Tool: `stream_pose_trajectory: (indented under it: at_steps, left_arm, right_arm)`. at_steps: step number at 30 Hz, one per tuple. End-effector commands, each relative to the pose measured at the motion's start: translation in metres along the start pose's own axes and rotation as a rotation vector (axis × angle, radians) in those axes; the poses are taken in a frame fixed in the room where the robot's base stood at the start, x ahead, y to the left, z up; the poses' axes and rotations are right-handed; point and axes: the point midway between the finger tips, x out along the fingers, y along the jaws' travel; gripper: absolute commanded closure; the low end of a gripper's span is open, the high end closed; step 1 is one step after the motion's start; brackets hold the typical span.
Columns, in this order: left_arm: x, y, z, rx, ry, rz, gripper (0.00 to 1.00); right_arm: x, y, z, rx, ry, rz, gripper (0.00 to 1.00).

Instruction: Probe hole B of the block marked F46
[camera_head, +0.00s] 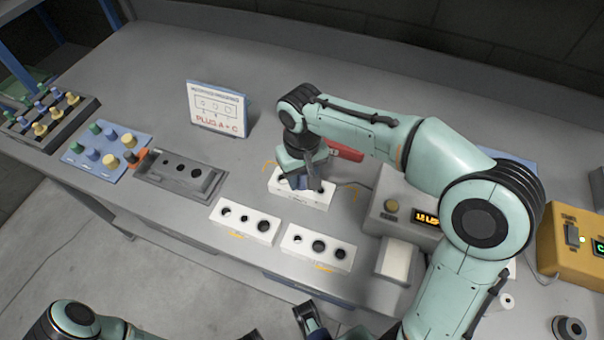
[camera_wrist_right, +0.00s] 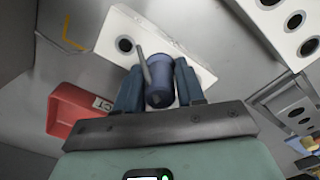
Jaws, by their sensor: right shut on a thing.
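My right gripper (camera_head: 306,184) is over the back white block (camera_head: 318,198) and points down at it. It is shut on a dark blue cylindrical probe (camera_wrist_right: 159,88), which also has a thin grey rod beside it. In the right wrist view the block (camera_wrist_right: 113,30) lies behind the probe, with one dark hole showing at its left end. The gripper and probe hide the middle of the block, so I cannot tell whether the probe's tip is in a hole. The block's marking is not readable. Dark parts of my left arm show at the bottom edge.
Two more white three-hole blocks, a left one (camera_head: 244,222) and a right one (camera_head: 318,248), stand nearer the front edge. A sign (camera_head: 218,108) reads "PLUG A + C". A red bin (camera_head: 346,152) is close behind the gripper. A grey display box (camera_head: 400,207) stands right.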

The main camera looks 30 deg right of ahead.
Motion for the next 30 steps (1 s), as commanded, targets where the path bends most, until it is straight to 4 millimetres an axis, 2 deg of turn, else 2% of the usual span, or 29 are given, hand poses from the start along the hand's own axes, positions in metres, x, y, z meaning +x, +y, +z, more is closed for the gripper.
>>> stream_pose_trajectory:
  at_steps: [17, 30]
  left_arm:
    - [-0.002, 0.001, 0.0, 0.0, 0.0, 0.0, 0.57]
    - [-0.024, 0.008, 0.0, 0.002, 0.007, 0.002, 0.57]
  right_arm:
    - [-0.002, 0.0, 0.0, 0.0, 0.001, 0.0, 0.92]
    - [-0.028, 0.0, 0.0, 0.0, 0.002, -0.001, 0.92]
